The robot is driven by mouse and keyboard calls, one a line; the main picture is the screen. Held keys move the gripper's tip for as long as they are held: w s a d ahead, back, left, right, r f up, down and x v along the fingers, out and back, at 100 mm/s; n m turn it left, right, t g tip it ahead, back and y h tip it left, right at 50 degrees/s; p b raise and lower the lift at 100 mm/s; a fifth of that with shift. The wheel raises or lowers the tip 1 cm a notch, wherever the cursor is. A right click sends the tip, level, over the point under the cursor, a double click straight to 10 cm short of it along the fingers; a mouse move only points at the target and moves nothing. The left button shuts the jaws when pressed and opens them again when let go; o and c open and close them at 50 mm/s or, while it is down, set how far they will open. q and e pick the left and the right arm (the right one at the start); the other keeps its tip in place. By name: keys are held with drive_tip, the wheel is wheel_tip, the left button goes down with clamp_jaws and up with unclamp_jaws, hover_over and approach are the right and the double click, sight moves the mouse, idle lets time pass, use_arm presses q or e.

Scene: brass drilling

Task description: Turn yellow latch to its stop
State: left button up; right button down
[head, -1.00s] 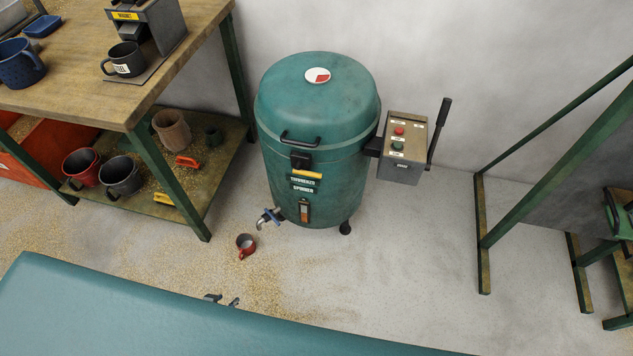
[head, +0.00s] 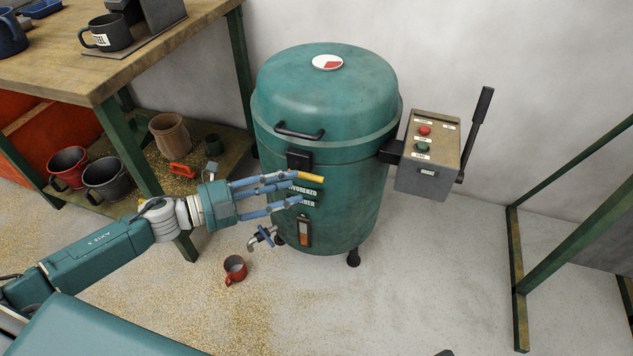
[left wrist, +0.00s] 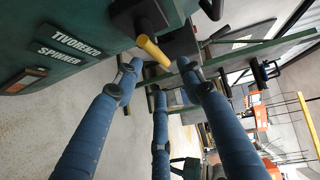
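The yellow latch (head: 312,178) is a short yellow handle on a dark block on the front of the green spinner drum (head: 345,225). It points to the right and slightly down in the head view. In the left wrist view the yellow latch (left wrist: 152,50) shows just beyond the fingers. My left gripper (head: 298,187) reaches in from the left with its blue fingers spread at the latch, partly covering the nameplate. In the left wrist view the left gripper (left wrist: 158,74) is open, with nothing held; contact with the latch cannot be told. My right gripper is not in view.
A control box (head: 428,155) with a lever stands at the drum's right. A tap (head: 262,237) juts out low on the drum, with a red mug (head: 235,269) on the floor near it. A wooden workbench (head: 95,72) stands left.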

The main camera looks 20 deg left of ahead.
sight(316, 180)
use_arm(q)
drive_tip(key=x, duration=0.8)
drive_tip(key=shift+a, duration=0.15)
drive_tip(key=shift+c, duration=0.5)
clamp_jaws()
